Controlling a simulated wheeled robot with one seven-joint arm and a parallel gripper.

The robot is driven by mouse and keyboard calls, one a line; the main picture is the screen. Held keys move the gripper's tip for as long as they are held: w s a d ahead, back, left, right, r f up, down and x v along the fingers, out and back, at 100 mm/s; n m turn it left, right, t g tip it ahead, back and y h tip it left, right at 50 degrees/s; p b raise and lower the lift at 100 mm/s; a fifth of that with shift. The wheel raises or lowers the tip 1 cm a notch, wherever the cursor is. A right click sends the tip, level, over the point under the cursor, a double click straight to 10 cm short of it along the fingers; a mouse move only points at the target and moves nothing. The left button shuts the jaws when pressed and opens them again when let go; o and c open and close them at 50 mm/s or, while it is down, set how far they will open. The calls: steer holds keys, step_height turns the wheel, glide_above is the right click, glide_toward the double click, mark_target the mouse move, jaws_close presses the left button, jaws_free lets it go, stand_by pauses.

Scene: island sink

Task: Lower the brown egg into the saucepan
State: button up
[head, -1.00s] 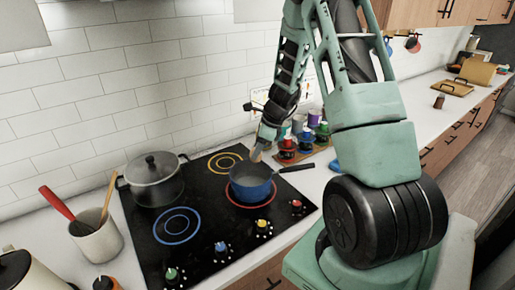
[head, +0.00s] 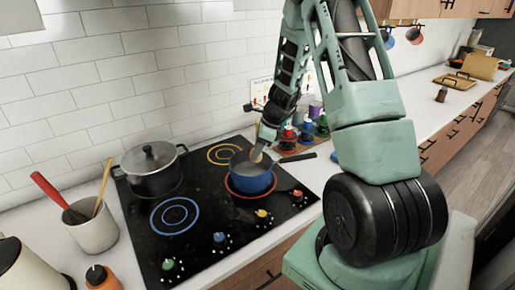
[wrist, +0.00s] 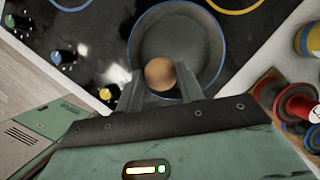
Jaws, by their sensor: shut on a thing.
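The brown egg (wrist: 160,73) is between my gripper's fingertips (wrist: 159,88) in the wrist view, and my gripper is shut on it. In the head view the egg (head: 257,154) shows as a small tan shape at the end of my gripper (head: 259,151). The saucepan (head: 251,184) is blue outside with a dark handle pointing right. It stands on the red-ringed burner. In the wrist view the saucepan (wrist: 205,40) lies under the egg, which appears over the near part of its opening. How far the egg is above the pan bottom I cannot tell.
A lidded grey pot (head: 152,172) stands on the cooktop (head: 215,262) left of the saucepan. A utensil crock (head: 95,232) is at far left. Colourful jars on a rack (head: 305,137) stand close behind and right of the saucepan. The blue-ringed burner (head: 174,216) is clear.

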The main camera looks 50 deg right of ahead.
mark_target(258, 160)
steer(key=shift+f+b, duration=2)
steer(key=shift+f, duration=0.55)
steer(key=shift+f+b, duration=1.45)
steer(key=shift+f, duration=0.35)
steer(key=o, duration=0.7)
steer(key=shift+r, duration=0.1)
steer(key=b+v, duration=0.1)
steer(key=v, duration=1.6)
steer(key=shift+d+r, duration=0.15)
